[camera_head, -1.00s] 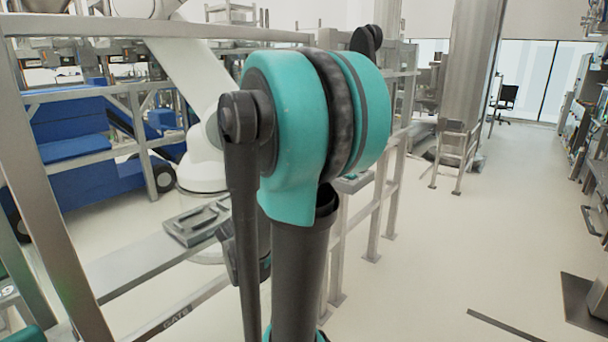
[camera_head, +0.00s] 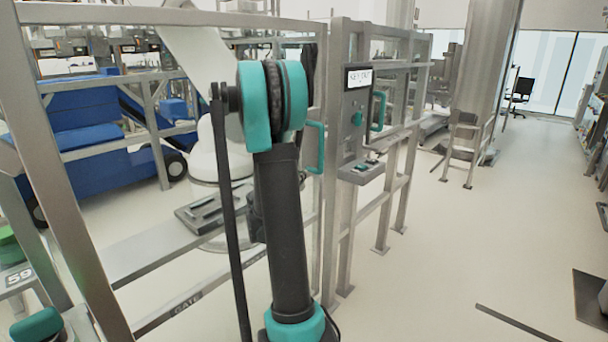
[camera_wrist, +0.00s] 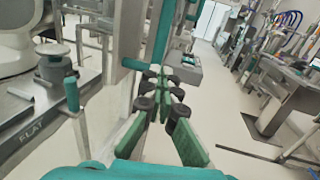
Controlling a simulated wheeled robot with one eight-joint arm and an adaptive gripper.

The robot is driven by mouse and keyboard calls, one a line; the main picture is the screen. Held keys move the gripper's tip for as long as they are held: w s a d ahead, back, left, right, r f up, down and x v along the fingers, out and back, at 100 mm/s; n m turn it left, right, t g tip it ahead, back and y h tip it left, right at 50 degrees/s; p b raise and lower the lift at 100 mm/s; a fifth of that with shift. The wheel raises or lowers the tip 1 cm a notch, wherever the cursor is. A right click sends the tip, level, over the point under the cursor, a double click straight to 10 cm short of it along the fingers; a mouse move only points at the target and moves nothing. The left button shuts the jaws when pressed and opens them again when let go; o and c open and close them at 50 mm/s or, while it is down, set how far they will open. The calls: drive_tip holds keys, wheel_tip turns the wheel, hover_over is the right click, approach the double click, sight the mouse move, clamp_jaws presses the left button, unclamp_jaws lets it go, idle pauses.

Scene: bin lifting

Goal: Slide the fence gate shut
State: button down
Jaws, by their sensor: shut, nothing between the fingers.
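The fence gate is a grey metal frame with a "GATE" label (camera_head: 185,303) on its lower rail. It stands across the left and middle of the head view. A teal upright handle (camera_head: 315,147) is on its right end, beside a grey post with a panel. My gripper (camera_wrist: 160,73) shows in the wrist view with green finger pads and black joints. It is shut and empty. A teal vertical bar (camera_wrist: 165,32) stands just beyond its tips; I cannot tell if they touch. In the head view my arm hides the gripper and part of the gate.
The post holds a white key sign (camera_head: 360,77), a control box (camera_head: 362,172) and another teal handle (camera_head: 378,110). Behind the fence are blue machinery (camera_head: 85,125) and a white robot arm. A small stepped stand (camera_head: 465,150) is near the column.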

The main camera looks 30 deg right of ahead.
sight(322, 161)
drive_tip(key=x, duration=1.1)
drive_tip(key=shift+w+d, duration=0.15)
drive_tip(key=shift+d, duration=0.2)
drive_tip(key=x, duration=0.5)
drive_tip(key=shift+s+d, duration=0.2)
drive_tip(key=shift+s, duration=0.2)
